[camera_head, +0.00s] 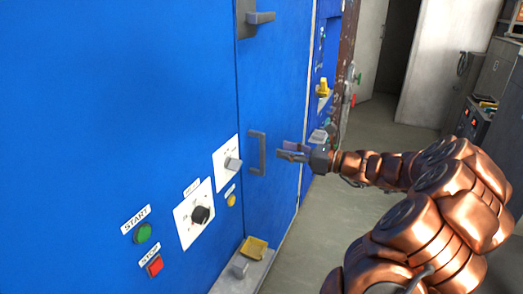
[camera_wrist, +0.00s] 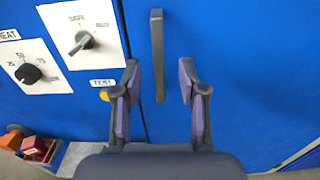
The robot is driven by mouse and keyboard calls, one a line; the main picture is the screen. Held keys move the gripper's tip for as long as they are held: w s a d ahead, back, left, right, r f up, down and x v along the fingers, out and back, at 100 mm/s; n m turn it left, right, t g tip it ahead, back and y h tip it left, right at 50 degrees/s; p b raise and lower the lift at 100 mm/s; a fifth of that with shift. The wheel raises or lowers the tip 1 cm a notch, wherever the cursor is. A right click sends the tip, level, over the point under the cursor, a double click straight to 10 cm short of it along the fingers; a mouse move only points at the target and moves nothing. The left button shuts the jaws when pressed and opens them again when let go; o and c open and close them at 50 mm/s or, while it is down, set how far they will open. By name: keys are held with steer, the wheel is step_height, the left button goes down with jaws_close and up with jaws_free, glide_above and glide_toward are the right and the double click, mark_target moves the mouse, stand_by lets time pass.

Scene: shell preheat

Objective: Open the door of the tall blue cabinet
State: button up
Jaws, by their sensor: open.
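The tall blue cabinet (camera_head: 110,90) fills the left and middle of the head view. Its door (camera_head: 280,75) is the narrower blue panel right of a vertical seam, and it looks closed. A dark vertical bar handle (camera_head: 257,153) is on the door near the seam. A grey lever latch (camera_head: 258,18) sits higher up. My gripper (camera_head: 285,152) is open just right of the bar handle. In the wrist view the handle (camera_wrist: 158,55) stands between the two fingers of my gripper (camera_wrist: 158,85), toward their tips. Whether the fingers touch it I cannot tell.
Left of the seam are a green START button (camera_head: 142,232), a red STOP button (camera_head: 155,265) and dial plates (camera_head: 194,212). A ledge with a yellow tray (camera_head: 254,248) juts out below. Grey floor (camera_head: 330,215) lies open to the right, with a grey unit (camera_head: 480,110) farther back.

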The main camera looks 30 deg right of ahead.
steer(key=x, duration=0.8)
steer(key=shift+s+a, duration=0.1)
steer(key=shift+s, duration=0.05)
steer(key=shift+c, duration=0.4)
jaws_close()
